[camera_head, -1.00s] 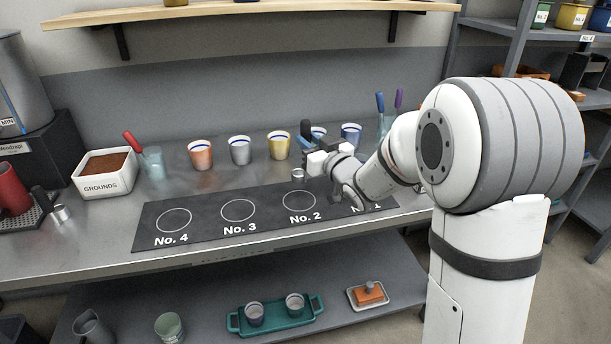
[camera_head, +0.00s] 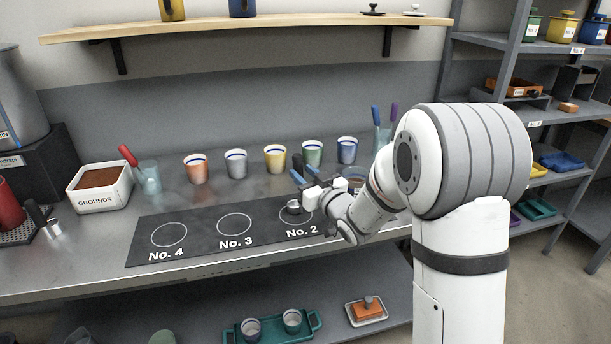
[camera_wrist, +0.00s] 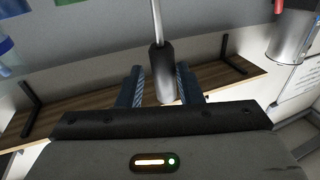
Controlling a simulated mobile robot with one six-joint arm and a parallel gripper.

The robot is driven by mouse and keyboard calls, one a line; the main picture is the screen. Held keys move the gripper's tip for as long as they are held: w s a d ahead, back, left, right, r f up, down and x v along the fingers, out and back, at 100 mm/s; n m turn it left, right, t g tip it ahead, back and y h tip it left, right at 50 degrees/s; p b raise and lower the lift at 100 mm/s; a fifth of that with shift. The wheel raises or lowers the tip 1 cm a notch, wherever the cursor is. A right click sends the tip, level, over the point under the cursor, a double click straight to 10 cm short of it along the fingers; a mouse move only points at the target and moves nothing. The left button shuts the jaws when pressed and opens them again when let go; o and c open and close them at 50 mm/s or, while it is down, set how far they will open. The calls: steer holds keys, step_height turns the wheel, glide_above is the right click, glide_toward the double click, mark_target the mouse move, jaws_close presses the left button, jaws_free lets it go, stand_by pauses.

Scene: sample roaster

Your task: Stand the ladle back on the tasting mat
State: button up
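The ladle shows in the head view, its small metal bowl (camera_head: 293,207) over the No. 2 ring of the dark tasting mat (camera_head: 200,231). It stands about upright; I cannot tell whether the bowl touches the mat. My gripper (camera_head: 301,177) is above the mat, with its blue fingers around the ladle's handle. In the wrist view, the black handle (camera_wrist: 162,78) lies between the two fingers of my gripper (camera_wrist: 160,88), close to both, and the thin metal rod runs out of the top of the picture. My arm hides the mat's right end.
Several coloured cups stand in a row behind the mat, among them a yellow one (camera_head: 275,160). A white grounds box (camera_head: 100,188) and a glass jar (camera_head: 148,178) with a red-handled tool stand at left. A wall shelf (camera_head: 250,27) hangs above. The mat's left part is clear.

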steer(key=shift+o, duration=1.3)
steer(key=shift+r, duration=0.1)
steer(key=shift+s+d, duration=0.1)
steer(key=shift+s, duration=0.05)
steer(key=s+d+f+m+g+h, duration=0.25)
steer(key=s+d+h, duration=0.25)
steer(key=s+d, duration=0.3)
steer(key=s+d+f+m+g+h, duration=0.25)
steer(key=s+d+h, duration=0.25)
steer(key=s+d, duration=0.35)
steer(key=s+m+g, duration=0.1)
steer(key=s+g, duration=0.7)
steer(key=s, duration=0.9)
steer(key=shift+s+f+m+g, duration=0.25)
steer(key=shift+s+m+g, duration=0.05)
steer(key=shift+s+m, duration=0.1)
